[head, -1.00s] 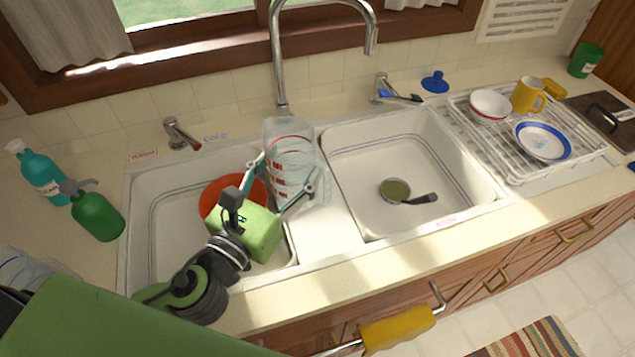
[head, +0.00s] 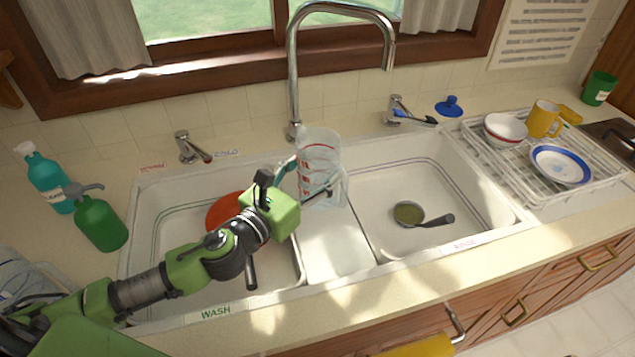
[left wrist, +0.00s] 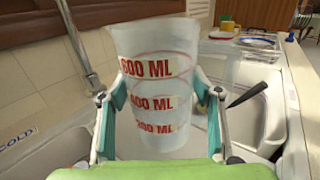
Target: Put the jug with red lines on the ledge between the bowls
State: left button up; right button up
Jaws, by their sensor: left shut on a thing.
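The clear jug with red lines (head: 320,160) is upright at the back of the ledge (head: 335,245) between the two sink bowls. My left gripper (head: 315,183) is shut on the jug, one finger on each side. In the left wrist view the jug (left wrist: 157,85) fills the middle, with red measuring marks facing me, and the gripper fingers (left wrist: 160,110) hold its sides. I cannot tell whether the jug's base touches the ledge. The left bowl (head: 170,260) holds a red-orange round item (head: 228,210). The right bowl (head: 440,185) holds a strainer (head: 409,212). My right gripper is not in view.
The faucet (head: 292,80) rises just behind the jug. Teal (head: 45,180) and green (head: 98,220) bottles stand at the left. The ledge's front part is clear.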

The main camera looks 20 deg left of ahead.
pick_arm(q)
jog(key=shift+w+a+f, duration=0.15)
jog(key=shift+w+f, duration=0.65)
jog(key=shift+f, duration=0.05)
jog(key=shift+w+f, duration=0.15)
jog(key=shift+f, duration=0.1)
notch_tip(320, 180, down, 3)
jog(key=shift+w+f+b, duration=0.15)
jog(key=shift+b, duration=0.4)
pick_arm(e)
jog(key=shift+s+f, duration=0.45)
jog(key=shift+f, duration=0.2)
pick_arm(q)
jog(key=shift+f, duration=0.1)
jog(key=shift+f, duration=0.15)
jog(key=o, duration=1.2)
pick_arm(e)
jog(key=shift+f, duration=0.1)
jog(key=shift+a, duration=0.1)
